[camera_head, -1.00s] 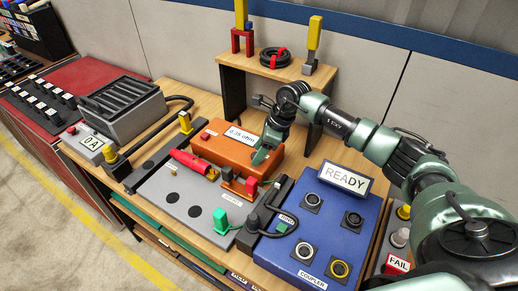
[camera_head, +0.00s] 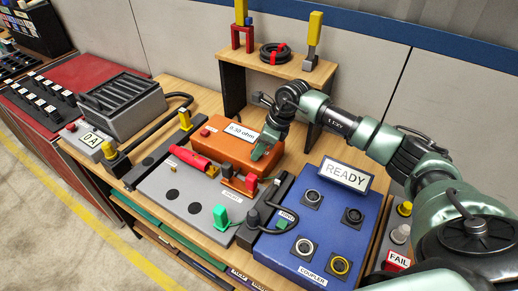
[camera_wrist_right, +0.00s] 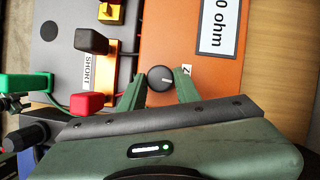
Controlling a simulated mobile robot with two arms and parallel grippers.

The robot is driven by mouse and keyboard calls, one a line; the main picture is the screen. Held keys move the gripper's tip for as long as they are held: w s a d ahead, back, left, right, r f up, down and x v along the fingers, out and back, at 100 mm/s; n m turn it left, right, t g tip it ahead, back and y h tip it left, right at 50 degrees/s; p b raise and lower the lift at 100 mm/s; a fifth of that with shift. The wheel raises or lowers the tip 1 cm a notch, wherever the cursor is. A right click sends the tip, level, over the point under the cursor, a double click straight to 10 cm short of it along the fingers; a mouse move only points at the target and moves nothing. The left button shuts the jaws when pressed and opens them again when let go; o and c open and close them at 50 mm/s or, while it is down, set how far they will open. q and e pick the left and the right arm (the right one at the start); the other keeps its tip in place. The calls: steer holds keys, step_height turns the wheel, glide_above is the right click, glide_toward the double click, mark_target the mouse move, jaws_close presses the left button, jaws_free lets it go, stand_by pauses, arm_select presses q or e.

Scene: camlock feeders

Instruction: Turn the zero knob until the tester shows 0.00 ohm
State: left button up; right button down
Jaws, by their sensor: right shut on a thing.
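The orange tester (camera_head: 222,150) stands at the back of the table. Its white display (camera_head: 242,132) seems to read 0.30 ohm in the head view; the wrist view shows only the end of that display (camera_wrist_right: 213,22), "0 ohm". The black round zero knob (camera_wrist_right: 161,79), with a light pointer mark, is on the tester's orange face. My right gripper (camera_wrist_right: 160,88) is shut on the knob, one green finger on each side. In the head view the right gripper (camera_head: 262,152) covers the knob. My left gripper is not in view.
A grey board (camera_head: 190,188) with a red cylinder (camera_head: 188,156), a green plug (camera_head: 221,217) and a SHORT label (camera_wrist_right: 87,72) lies in front of the tester. A blue coupler box (camera_head: 325,225) showing READY stands to the right. A small shelf (camera_head: 290,70) stands behind.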

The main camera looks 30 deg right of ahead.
steer(key=m+t+h+b, duration=0.1)
steer(key=m, duration=0.2)
steer(key=shift+a+f+b, duration=0.1)
steer(key=shift+a+b, duration=0.05)
steer(key=shift+b, duration=0.15)
steer(key=m+h+b, duration=0.1)
steer(key=m, duration=0.2)
steer(key=shift+a+b, duration=0.1)
steer(key=shift+b, duration=0.25)
steer(key=m+b, duration=0.1)
steer(key=m, duration=0.1)
steer(key=m+h+b, duration=0.1)
steer(key=m+b, duration=0.1)
steer(key=shift+a+t+h, duration=0.15)
steer(key=shift+t+h, duration=0.15)
steer(key=shift+m+h+b, duration=0.4)
steer(key=shift+m+b, duration=0.3)
steer(key=shift+m, duration=0.5)
steer(key=shift+r, duration=0.2)
steer(key=c, duration=1)
jaws_free()
steer(key=shift+s, duration=0.1)
